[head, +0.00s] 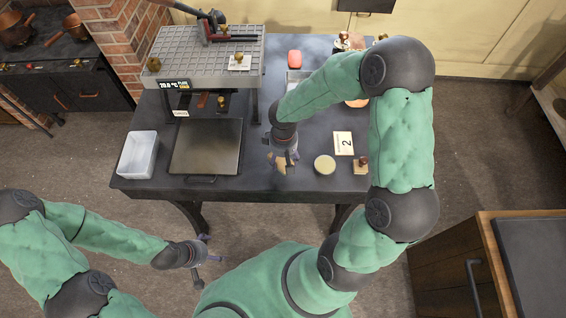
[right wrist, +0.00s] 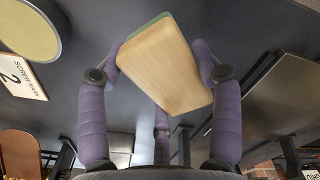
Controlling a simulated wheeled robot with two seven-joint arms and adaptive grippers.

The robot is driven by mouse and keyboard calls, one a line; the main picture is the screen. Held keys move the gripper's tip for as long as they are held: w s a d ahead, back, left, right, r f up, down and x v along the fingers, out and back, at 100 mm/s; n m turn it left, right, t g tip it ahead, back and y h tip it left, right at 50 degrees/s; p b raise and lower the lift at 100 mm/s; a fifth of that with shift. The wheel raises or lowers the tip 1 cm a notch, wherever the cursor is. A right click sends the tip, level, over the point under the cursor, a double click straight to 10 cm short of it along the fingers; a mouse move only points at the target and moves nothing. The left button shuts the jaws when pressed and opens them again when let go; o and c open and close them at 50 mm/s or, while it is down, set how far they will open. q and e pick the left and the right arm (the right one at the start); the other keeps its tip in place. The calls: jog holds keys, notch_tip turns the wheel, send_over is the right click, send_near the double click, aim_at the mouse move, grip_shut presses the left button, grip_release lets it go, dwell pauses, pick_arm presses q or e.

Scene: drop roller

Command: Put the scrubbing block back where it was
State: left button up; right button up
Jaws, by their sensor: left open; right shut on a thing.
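The scrubbing block (right wrist: 165,65) is a pale wooden block with a green layer along its far edge. In the right wrist view it sits tilted between the purple fingers of my right gripper (right wrist: 163,75), which is shut on it. In the head view my right gripper (head: 284,160) is over the front middle of the dark table (head: 262,185), with the block (head: 276,163) partly hidden by the fingers. I cannot tell how high it is held. My left gripper (head: 205,262) is open and empty, in front of the table and apart from it.
Right of the block are a round yellowish disc (head: 325,165), a card marked 2 (head: 343,143) and a small wooden item (head: 361,164). A red item (head: 294,59) lies farther back.

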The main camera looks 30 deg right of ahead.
aim_at(283, 162)
jog(key=shift+w+d+f, duration=0.1)
jog(key=shift+w+f, duration=0.05)
jog(key=shift+f, duration=0.05)
jog(key=shift+w+f+b, duration=0.15)
jog(key=shift+f+b, duration=0.5)
jog(key=shift+f, duration=1)
jog(key=shift+f, duration=0.2)
jog(key=o, duration=1.1)
jog(key=shift+r, duration=0.1)
jog(key=shift+r, duration=0.25)
notch_tip(283, 162, up, 12)
jog(key=p, duration=0.3)
jog(key=shift+f+p, duration=0.1)
jog(key=shift+p, duration=0.2)
